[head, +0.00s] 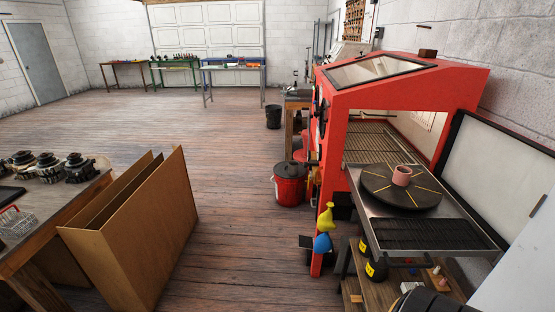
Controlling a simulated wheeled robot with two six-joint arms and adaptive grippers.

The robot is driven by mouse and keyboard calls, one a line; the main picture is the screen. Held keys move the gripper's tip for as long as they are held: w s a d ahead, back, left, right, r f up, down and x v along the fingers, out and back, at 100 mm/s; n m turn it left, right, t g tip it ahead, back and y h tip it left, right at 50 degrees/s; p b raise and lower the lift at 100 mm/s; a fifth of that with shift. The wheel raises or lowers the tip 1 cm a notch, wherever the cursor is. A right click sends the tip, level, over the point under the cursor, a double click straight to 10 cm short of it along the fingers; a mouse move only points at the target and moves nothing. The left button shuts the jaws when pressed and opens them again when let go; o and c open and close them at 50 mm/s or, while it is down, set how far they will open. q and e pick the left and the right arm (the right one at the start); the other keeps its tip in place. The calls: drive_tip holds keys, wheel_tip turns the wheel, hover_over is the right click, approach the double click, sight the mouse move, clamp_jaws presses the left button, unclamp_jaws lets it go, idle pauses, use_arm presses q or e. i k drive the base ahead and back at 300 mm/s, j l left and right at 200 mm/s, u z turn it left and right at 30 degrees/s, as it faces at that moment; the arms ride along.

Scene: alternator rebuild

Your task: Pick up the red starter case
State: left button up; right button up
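A small pinkish-red hollow cylinder (402,175), which looks like the red starter case, stands upright on a dark round turntable (375,190). The turntable sits on a metal tray with a grate, pulled out at the open side of a red cabinet (395,90). The cylinder's upper rim and near side are visible. Neither of my grippers can be made out in the head view.
The cabinet's open door (495,165) stands to the right of the tray. Below are a wooden shelf, dark containers (375,270) and yellow and blue bottles (325,220). A red bin (288,185) stands left of the cabinet. At left are a workbench with alternators (80,168) and a tall open box (145,225). Mid-floor is clear.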

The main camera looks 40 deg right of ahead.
sight(401, 175)
drive_tip(key=z, duration=2.35)
drive_tip(key=i+j, duration=0.2)
drive_tip(key=j, duration=0.15)
drive_tip(key=i+j+z, duration=0.15)
drive_tip(key=i+j, duration=0.3)
drive_tip(key=j, duration=0.25)
